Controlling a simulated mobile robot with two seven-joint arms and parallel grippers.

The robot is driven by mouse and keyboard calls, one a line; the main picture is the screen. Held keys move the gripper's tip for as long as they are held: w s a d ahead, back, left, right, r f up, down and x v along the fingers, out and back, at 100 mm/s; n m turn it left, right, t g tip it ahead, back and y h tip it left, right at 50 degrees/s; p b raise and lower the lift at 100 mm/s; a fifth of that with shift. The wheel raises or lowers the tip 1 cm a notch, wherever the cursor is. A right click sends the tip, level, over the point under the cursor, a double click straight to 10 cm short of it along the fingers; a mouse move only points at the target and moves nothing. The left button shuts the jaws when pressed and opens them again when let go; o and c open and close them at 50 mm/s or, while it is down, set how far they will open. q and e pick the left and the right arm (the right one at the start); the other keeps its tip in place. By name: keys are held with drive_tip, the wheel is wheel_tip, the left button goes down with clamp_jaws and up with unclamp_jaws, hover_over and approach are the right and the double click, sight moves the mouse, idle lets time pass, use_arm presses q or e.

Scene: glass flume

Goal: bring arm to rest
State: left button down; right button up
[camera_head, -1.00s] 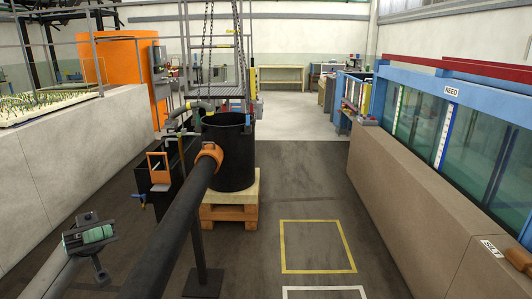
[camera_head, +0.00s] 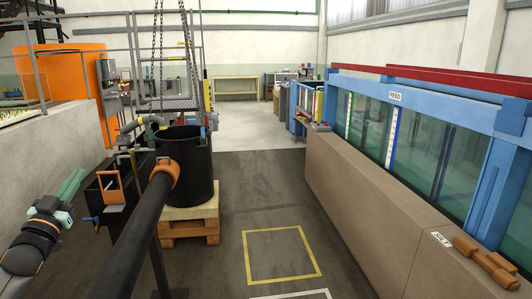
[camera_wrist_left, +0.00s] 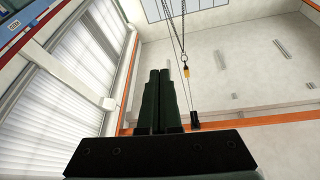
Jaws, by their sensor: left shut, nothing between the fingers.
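My left gripper (camera_head: 72,186) is at the lower left of the head view, at the end of my left arm, with its dark green fingers pointing up and to the right. It is shut and empty. In the left wrist view its two fingers (camera_wrist_left: 160,100) lie side by side against the wall and ceiling behind. It is in the air, left of the black pipe and the black box, touching nothing that I can see. My right gripper is not in view.
A black pipe (camera_head: 135,230) with an orange collar runs up to a black tank (camera_head: 188,168) on a wooden pallet (camera_head: 190,224). A black open box (camera_head: 108,200) stands beside it. The blue-framed glass flume (camera_head: 440,150) lines the right. The floor with a yellow square (camera_head: 281,254) is clear.

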use_arm(q)
drive_tip(key=a+f+m+g+y, duration=0.1)
drive_tip(key=a+f+g+y, duration=0.45)
drive_tip(key=f, duration=0.25)
drive_tip(key=s+d+f+m+g+h, duration=0.1)
drive_tip(key=s+d+f+h, duration=0.15)
drive_tip(key=d+f, duration=0.6)
drive_tip(key=s+d+f+g+h, duration=0.15)
drive_tip(key=s+d+f, duration=0.3)
drive_tip(key=f, duration=0.75)
drive_tip(key=s+d+f+g+h+b, duration=0.1)
drive_tip(key=s+d+f, duration=0.6)
drive_tip(key=s, duration=0.3)
drive_tip(key=s+d+f+n+g+h+b, duration=0.1)
drive_tip(key=s+d+f+g+h, duration=0.1)
drive_tip(key=s+d+f, duration=0.5)
drive_tip(key=s+d+f+n+g+h, duration=0.1)
drive_tip(key=s+d+f, duration=0.5)
drive_tip(key=s, duration=0.7)
drive_tip(key=shift+d+f+g+b, duration=0.4)
drive_tip(key=shift+d+g, duration=0.1)
drive_tip(key=shift+d, duration=0.15)
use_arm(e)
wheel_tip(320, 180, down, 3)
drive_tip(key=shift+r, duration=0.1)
